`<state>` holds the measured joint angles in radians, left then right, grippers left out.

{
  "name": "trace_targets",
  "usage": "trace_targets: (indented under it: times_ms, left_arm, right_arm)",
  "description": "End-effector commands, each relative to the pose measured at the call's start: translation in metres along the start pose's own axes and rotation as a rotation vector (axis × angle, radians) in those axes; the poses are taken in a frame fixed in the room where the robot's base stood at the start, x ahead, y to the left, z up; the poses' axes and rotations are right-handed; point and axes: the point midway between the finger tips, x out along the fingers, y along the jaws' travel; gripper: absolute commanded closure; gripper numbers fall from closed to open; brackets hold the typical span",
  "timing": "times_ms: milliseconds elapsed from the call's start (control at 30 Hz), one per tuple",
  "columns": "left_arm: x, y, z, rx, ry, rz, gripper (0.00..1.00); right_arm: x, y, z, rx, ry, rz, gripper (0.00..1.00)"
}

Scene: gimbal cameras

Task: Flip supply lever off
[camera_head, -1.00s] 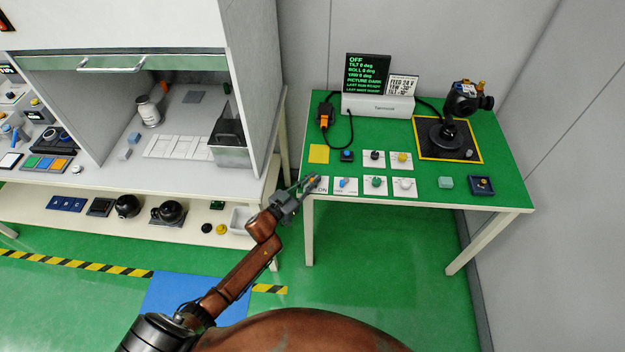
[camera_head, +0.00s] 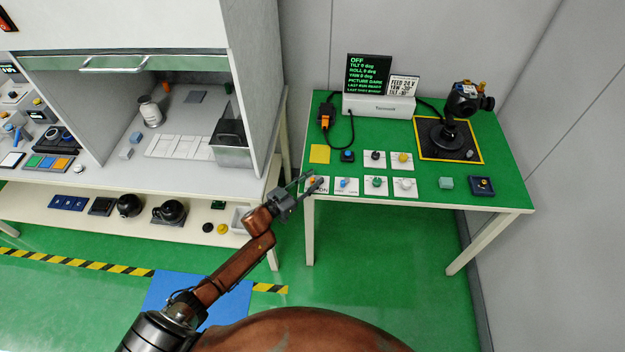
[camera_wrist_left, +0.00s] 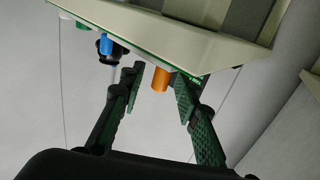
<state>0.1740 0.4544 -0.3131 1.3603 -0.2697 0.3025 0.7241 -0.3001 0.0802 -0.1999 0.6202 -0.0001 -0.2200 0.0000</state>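The orange lever (camera_head: 312,181) sits on a white plate marked "ON" at the front left corner of the green table (camera_head: 350,220). I take it for the supply lever. In the left wrist view the orange lever (camera_wrist_left: 160,78) hangs between the two fingertips, nearer the right one, with a gap to the left one. My left gripper (camera_head: 314,180) is at this table corner. Its green-padded fingers are apart in the left wrist view (camera_wrist_left: 157,92). Whether the right finger touches the lever or plate is unclear. My right gripper is out of view.
A blue knob plate (camera_head: 346,185) stands just right of the lever, with more knob plates beyond. A black screen (camera_head: 367,73) reading "OFF" stands at the back. A gimbal camera (camera_head: 464,100) is at the right. The white bench (camera_head: 190,172) lies to the left.

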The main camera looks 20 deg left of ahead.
Motion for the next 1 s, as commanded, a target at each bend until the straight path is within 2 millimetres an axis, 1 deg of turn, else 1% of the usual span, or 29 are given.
trace_targets:
  times_ms: [167,267,367,600,700,800,1000]
  left_arm:
    - [-0.004,0.0,0.001,0.0,-0.001,0.0,0.7]
    - [-0.016,-0.001,0.002,0.0,-0.003,-0.001,0.7]
    - [-0.035,0.0,0.002,0.0,-0.003,0.0,0.7]
    - [-0.085,0.0,0.001,0.0,-0.002,0.0,0.7]
    - [-0.101,0.0,0.001,0.0,-0.002,0.0,0.7]
    - [-0.112,0.0,0.001,-0.001,-0.001,-0.001,0.7]
    - [-0.12,0.0,0.0,0.0,0.0,0.0,0.7]
  right_arm:
    - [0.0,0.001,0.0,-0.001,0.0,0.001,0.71]
    - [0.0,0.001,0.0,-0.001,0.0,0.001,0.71]
    - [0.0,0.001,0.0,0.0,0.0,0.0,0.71]
    - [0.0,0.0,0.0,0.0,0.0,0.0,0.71]
    - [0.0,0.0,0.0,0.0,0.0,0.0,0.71]
    - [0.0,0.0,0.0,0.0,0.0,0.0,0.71]
    - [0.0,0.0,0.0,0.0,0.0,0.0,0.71]
